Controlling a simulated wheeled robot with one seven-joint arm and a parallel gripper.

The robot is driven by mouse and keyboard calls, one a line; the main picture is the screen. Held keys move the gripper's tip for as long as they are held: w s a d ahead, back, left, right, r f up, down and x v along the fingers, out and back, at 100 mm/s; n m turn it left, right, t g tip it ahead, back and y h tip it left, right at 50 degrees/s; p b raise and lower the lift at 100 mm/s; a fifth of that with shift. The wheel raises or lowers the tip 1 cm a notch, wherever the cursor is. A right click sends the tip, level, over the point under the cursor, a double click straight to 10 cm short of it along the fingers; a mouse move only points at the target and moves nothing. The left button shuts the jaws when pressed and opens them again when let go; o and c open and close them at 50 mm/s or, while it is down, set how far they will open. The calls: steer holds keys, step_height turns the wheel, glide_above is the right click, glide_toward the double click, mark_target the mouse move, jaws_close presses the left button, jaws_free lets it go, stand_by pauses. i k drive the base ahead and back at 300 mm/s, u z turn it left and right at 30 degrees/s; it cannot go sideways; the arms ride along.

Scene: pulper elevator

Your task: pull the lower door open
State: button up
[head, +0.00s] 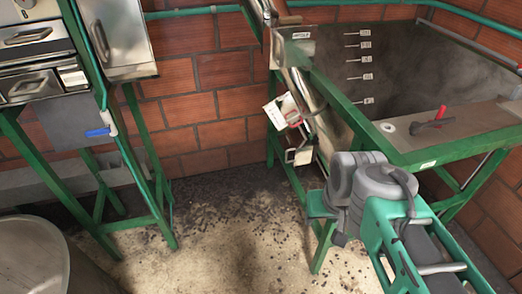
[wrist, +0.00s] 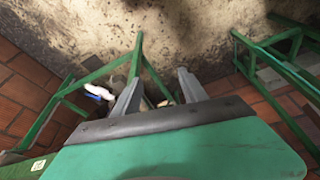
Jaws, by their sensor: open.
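Two metal fronts with bar handles are at the upper left of the head view, an upper one (head: 30,35) and a lower one (head: 28,86). Both look closed. A small handle-like metal frame (head: 299,155) also sits low beside the green-framed tank. I cannot tell for sure which is the lower door. My gripper (wrist: 159,80) is open in the wrist view, pointing at the dirty floor and green legs, with nothing visibly between its fingers. In the head view my arm reaches in at the lower right; the fingertips are not clear there.
A metal tank in a green frame (head: 378,142) stands at the right, with a red lever (head: 440,112). A green stand (head: 132,150) with a blue-handled valve (head: 97,132) is at the left. A round metal vessel (head: 35,255) is at the lower left. Open floor (head: 215,225) lies between.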

mark_target(286, 149)
steer(key=u, duration=0.55)
steer(key=i, duration=0.7)
steer(key=u, duration=0.5)
